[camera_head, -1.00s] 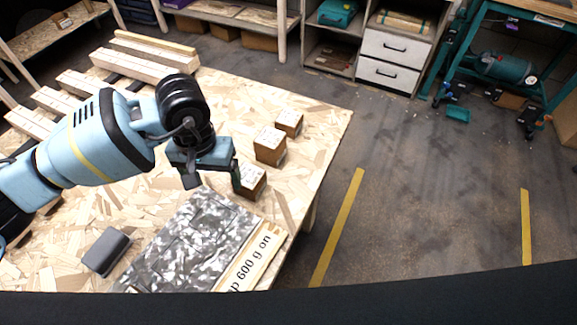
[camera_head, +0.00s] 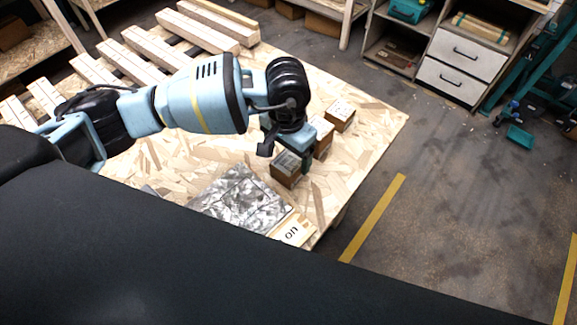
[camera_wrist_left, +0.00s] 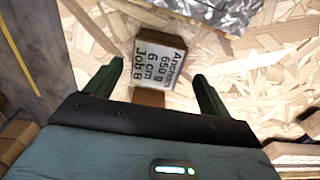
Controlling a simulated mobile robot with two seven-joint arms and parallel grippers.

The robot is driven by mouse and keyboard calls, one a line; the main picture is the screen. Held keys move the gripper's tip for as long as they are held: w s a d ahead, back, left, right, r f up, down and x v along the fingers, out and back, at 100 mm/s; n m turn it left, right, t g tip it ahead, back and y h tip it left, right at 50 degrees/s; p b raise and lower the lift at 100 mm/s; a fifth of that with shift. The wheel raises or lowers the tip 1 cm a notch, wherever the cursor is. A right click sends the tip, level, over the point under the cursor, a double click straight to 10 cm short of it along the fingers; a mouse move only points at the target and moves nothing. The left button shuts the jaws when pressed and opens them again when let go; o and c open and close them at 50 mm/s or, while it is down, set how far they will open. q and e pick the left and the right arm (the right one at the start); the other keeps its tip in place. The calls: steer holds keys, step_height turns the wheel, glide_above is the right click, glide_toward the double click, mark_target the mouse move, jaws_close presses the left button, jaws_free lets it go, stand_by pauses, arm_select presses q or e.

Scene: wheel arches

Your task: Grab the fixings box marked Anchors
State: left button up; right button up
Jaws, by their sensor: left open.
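My left gripper (camera_wrist_left: 158,74) is open, with one green finger on each side of the box in the wrist view. I cannot tell whether the fingers touch it. In the head view my left gripper (camera_head: 287,150) hangs right at that box and partly covers it. My right gripper is not in view.
Two similar boxes stand behind, the middle one (camera_head: 323,137) partly hidden and the far one (camera_head: 340,114) near the table edge. The patterned grey sheet (camera_head: 238,198) lies in front. Wooden beams (camera_head: 130,62) lie at the back left of the chipboard table (camera_head: 372,125).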

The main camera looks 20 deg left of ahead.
mark_target(288, 161)
arm_select(q)
steer(key=shift+s+d+f+p, duration=0.1)
steer(key=shift+s+f+p, duration=0.1)
steer(key=shift+f, duration=1.1)
steer(key=shift+s+d+f+p, duration=0.1)
steer(key=shift+f+p, duration=0.1)
steer(key=shift+f, duration=1.05)
steer(key=shift+w, duration=0.1)
steer(key=c, duration=1.6)
